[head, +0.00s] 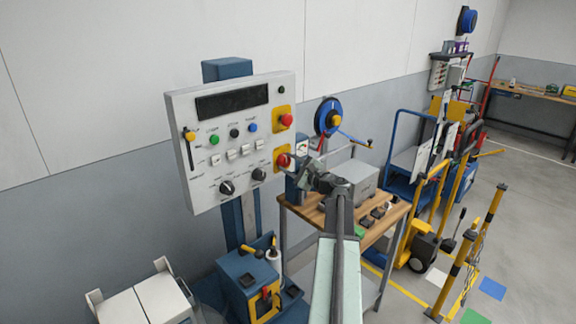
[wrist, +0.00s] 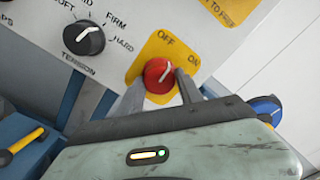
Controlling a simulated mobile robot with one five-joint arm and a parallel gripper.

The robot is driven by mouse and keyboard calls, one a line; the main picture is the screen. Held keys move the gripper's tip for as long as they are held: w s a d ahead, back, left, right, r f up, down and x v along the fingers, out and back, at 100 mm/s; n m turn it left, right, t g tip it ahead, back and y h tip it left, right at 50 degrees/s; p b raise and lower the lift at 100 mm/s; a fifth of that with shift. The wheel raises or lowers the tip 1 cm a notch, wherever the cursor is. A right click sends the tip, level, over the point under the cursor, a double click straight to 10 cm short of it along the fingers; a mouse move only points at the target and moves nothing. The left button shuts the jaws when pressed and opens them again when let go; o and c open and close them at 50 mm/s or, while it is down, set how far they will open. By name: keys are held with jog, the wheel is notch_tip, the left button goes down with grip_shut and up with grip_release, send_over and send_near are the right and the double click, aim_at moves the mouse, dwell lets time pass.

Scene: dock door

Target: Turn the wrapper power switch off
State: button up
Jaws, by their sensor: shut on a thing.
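The wrapper power switch is a red round knob (head: 283,160) on a yellow plate at the lower right of the grey control panel (head: 205,175). In the wrist view the red knob (wrist: 157,73) sits between my two fingers, below the printed OFF and beside ON. A short white mark on it slants up and right; I cannot tell exactly which label it meets. My gripper (wrist: 158,86) is shut on the knob, one finger on each side. In the head view my gripper (head: 293,163) reaches the panel's right edge and partly hides the yellow plate.
A second red button (head: 286,120) on yellow sits above. The black tension knob (wrist: 83,38) is left of the switch. A wooden workbench (head: 308,212) with a grey box (head: 352,180) stands right of the panel. A blue box (head: 245,275) stands below.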

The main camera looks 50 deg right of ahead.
jog(key=n, duration=0.4)
jog(key=shift+w+r, duration=0.1)
jog(key=shift+r, duration=0.05)
jog(key=shift+n, duration=1.8)
jog(key=shift+d+n, duration=0.1)
jog(key=shift+n, duration=0.2)
jog(key=o, duration=1.4)
